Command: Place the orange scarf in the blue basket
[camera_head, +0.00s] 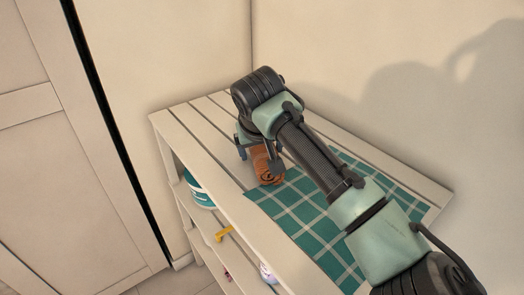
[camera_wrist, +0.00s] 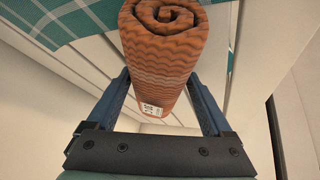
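The orange scarf (camera_head: 266,166) is rolled up on the slatted white table top, by the corner of a checked cloth. In the wrist view the scarf (camera_wrist: 160,62) shows its spiral end at the top and a small white tag lower down. My gripper (camera_head: 258,152) points down over the scarf. In the wrist view its two blue fingers (camera_wrist: 159,74) stand apart, one on each side of the roll and close to it. Contact between fingers and scarf is not clear. I see no clear blue basket; a teal and white container (camera_head: 200,192) is on the shelf below.
A teal checked cloth (camera_head: 308,222) covers much of the table top (camera_head: 185,122). A yellow item (camera_head: 224,234) and a white item (camera_head: 267,273) are on the lower shelf. Walls stand behind and to the right; a panelled door (camera_head: 40,160) is at left.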

